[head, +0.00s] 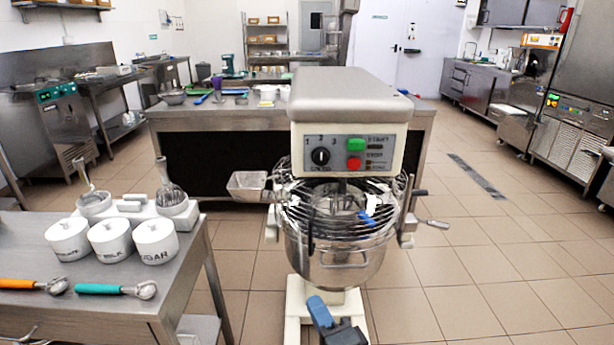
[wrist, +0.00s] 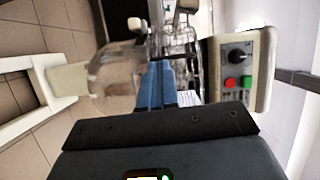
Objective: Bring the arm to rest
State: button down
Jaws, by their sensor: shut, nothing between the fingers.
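My gripper (head: 315,302) shows low in the middle of the head view, with blue fingers and a dark grey body. In the wrist view the blue fingers (wrist: 157,68) lie side by side, shut, with nothing between them. In the head view the gripper appears in front of the foot of a floor mixer (head: 338,105), whose steel bowl (head: 345,268) sits under a wire guard. The wrist view shows the mixer turned sideways, its control panel (wrist: 236,70) at right. I see no contact between fingers and mixer, but their exact gap cannot be told.
A steel table (head: 150,300) at left holds white jars (head: 112,240) and two scoops. A longer steel counter (head: 215,115) stands behind the mixer. Machines (head: 575,120) line the right wall. Tiled floor (head: 480,270) is clear right of the mixer.

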jog(key=s+d+f+n+h, duration=0.2)
jog(key=s+d, duration=0.4)
jog(key=s, duration=0.5)
jog(key=s+d+f+n+h, duration=0.25)
jog(key=s+d, duration=0.35)
jog(key=s, duration=0.6)
jog(key=s+d+r+n+g+h, duration=0.1)
jog(key=s+d+r+n, duration=0.2)
jog(key=s+r, duration=0.3)
jog(key=s+d+r+n+h, duration=0.1)
jog(key=s+d+r+n, duration=0.3)
jog(key=s, duration=0.8)
notch_tip(320, 180, up, 2)
jog(key=shift+s+r+n+g, duration=0.25)
jog(key=shift+n+g, duration=0.15)
jog(key=shift+n, duration=0.45)
